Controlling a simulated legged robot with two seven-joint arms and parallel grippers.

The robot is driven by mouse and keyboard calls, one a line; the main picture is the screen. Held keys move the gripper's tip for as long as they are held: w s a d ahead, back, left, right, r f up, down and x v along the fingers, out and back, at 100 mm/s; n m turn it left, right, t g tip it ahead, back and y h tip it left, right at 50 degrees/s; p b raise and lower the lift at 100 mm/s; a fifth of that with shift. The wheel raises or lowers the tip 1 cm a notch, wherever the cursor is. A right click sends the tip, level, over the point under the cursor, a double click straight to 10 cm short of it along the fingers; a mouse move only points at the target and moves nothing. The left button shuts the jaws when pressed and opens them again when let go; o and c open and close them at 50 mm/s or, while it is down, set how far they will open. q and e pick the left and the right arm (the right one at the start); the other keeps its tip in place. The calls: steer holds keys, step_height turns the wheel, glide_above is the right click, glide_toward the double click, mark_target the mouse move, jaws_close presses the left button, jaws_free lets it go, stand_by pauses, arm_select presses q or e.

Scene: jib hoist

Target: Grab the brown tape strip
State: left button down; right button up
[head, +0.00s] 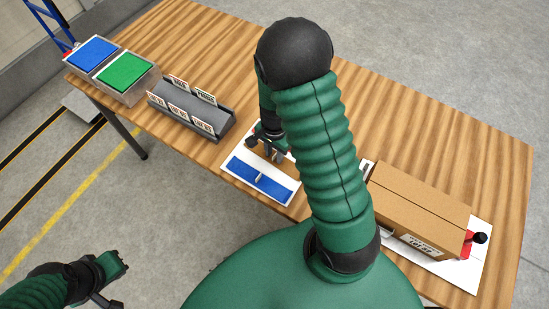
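I cannot clearly make out a brown tape strip. A blue strip on a white board (233,168) lies at the table's front edge, with a small pale piece (260,178) standing on the blue. My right gripper (265,149) is over the back part of this board, pointing down, its dark fingers apart. My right arm hides part of the area behind and to the right of it. My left gripper (118,280) is at the lower left, off the table, over the floor; its fingers are too unclear to judge.
A closed brown cardboard box (420,200) with a label sits on a white sheet at the right, by a red part with a black knob (480,238). A grey rack (190,112) with label cards and blue (92,53) and green (125,71) bins stand left on the wooden table (225,50).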

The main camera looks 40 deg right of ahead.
steer(key=shift+r, duration=0.1)
jaws_close()
stand_by(0.4)
